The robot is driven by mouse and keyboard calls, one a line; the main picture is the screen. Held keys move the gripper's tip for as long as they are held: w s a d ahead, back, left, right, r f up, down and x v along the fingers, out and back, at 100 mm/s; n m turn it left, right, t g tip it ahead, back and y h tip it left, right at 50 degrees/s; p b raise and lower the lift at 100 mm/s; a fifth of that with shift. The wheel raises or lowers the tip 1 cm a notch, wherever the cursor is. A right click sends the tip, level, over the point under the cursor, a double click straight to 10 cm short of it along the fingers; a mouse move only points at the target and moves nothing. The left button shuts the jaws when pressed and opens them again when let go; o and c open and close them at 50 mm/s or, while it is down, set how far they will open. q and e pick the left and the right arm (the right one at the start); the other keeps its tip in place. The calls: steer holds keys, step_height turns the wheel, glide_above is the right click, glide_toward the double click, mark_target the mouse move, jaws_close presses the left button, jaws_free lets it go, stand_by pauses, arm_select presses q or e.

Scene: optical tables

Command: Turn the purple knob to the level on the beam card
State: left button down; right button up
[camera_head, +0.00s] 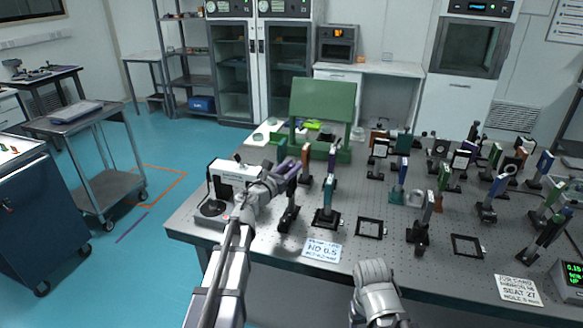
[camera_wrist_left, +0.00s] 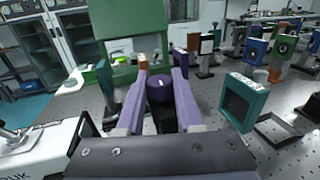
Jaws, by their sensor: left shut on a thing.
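My left gripper (camera_head: 285,170) reaches over the table's left part, its purple fingers pointing away from me. In the left wrist view the two fingers (camera_wrist_left: 158,92) are on either side of the round purple knob (camera_wrist_left: 160,86), which has a small white mark on top. They are shut on it. The finger contact is partly hidden. A white card (camera_head: 322,250) reading "ND 0.5" lies at the table's front; its smaller lines are unreadable. Only a grey link of my right arm shows at the bottom of the head view; its gripper is not visible.
Another white card (camera_head: 518,290) reads "SEAT 27". A meter (camera_head: 571,281) with green digits stands at the right edge. A white box (camera_head: 235,176) is left of my gripper, a green stand (camera_head: 322,102) behind it. Several optic mounts crowd the perforated table (camera_head: 290,257).

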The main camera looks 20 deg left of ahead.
arm_select(q)
steer(key=shift+h, duration=0.3)
steer(key=c, duration=0.5)
jaws_free()
steer(key=shift+c, duration=0.2)
steer(key=v, duration=0.7)
steer(key=shift+s+a, duration=0.2)
steer(key=shift+s, duration=0.2)
